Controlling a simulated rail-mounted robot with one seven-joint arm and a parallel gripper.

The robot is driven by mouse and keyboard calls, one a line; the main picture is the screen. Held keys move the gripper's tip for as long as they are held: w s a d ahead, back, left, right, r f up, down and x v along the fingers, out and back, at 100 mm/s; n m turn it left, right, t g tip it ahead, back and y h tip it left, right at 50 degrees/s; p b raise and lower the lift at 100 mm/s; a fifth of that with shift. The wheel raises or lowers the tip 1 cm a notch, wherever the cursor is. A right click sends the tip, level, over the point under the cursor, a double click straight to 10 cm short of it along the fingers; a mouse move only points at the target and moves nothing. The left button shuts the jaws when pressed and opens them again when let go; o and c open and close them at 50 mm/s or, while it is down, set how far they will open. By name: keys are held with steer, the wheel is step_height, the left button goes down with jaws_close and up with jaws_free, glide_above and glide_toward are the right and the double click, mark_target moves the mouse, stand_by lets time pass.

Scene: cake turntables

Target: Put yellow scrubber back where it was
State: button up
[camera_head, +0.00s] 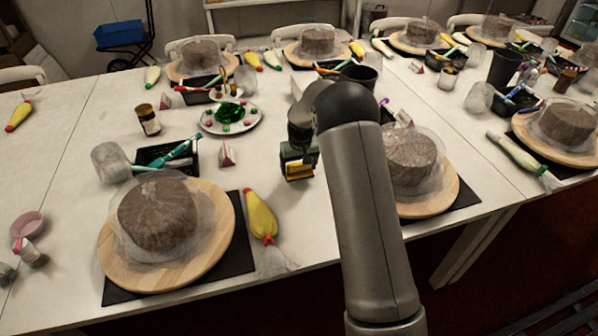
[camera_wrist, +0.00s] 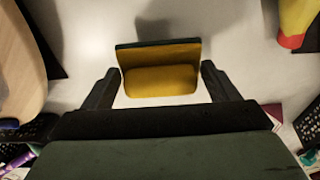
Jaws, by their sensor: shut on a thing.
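The yellow scrubber (camera_wrist: 162,80) is a small yellow block with a dark green edge, seen in the wrist view between the two dark fingers of my gripper (camera_wrist: 160,86). My gripper is shut on it. In the head view the scrubber (camera_head: 299,173) shows yellow below my gripper (camera_head: 300,163), over the white table between two cake boards. I cannot tell for sure whether its underside touches the table. My arm hides part of the table behind and to the right of it.
Left of the gripper are a yellow-red piping bag (camera_head: 261,217) and a wooden turntable (camera_head: 112,255) with a wrapped cake. Another turntable (camera_head: 448,196) is close on the right. A pink-white wedge (camera_head: 227,154), black basket (camera_head: 152,158) and plate (camera_head: 208,127) stand left. Bare table lies in front.

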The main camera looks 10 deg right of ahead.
mark_target(299, 172)
steer(key=shift+f, duration=1.6)
steer(key=shift+f, duration=0.1)
steer(key=shift+f, duration=0.15)
steer(key=o, duration=1)
steer(key=shift+c, duration=0.2)
steer(key=shift+r, duration=0.2)
